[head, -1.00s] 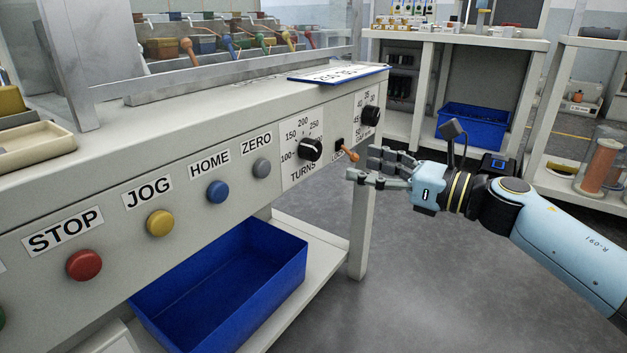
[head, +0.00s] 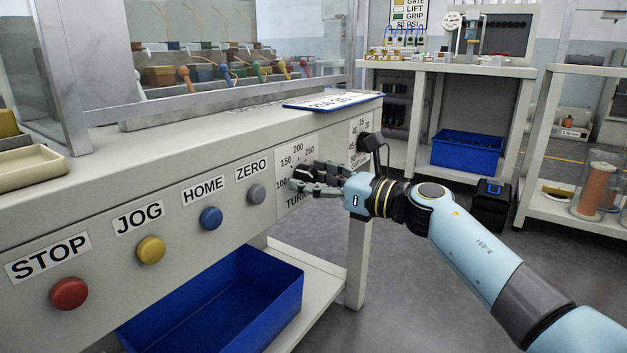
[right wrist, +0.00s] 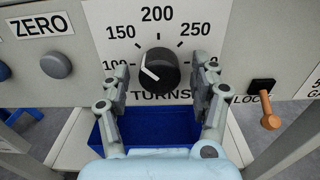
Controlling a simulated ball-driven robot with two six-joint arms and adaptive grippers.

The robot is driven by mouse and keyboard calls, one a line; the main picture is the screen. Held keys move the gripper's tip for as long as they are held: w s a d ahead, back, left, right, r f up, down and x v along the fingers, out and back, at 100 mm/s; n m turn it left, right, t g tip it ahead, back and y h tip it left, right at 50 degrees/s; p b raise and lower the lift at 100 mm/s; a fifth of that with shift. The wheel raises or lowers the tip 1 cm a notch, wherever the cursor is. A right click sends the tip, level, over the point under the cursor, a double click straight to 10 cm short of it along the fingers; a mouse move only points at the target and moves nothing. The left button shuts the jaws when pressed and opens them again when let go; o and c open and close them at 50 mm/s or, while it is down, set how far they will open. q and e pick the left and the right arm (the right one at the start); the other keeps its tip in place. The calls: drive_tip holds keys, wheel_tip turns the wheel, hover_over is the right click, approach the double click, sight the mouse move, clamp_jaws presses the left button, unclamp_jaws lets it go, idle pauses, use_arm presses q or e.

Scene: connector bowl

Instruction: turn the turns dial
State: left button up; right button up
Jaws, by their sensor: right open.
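The turns dial is a black knob (right wrist: 160,68) with a white pointer mark, on a white plate with numbers and the word TURNS in the right wrist view. Its pointer leans to the left, on the side of the 100 label. In the head view the dial (head: 301,173) is partly hidden by my right gripper. My right gripper (head: 305,182) is at the dial plate. In the right wrist view my right gripper (right wrist: 162,90) is open, with one finger on each side of the knob and gaps between. My left gripper is not in view.
A blue bin (head: 225,300) stands below the panel.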

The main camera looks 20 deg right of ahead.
drive_tip(key=c, duration=1.2)
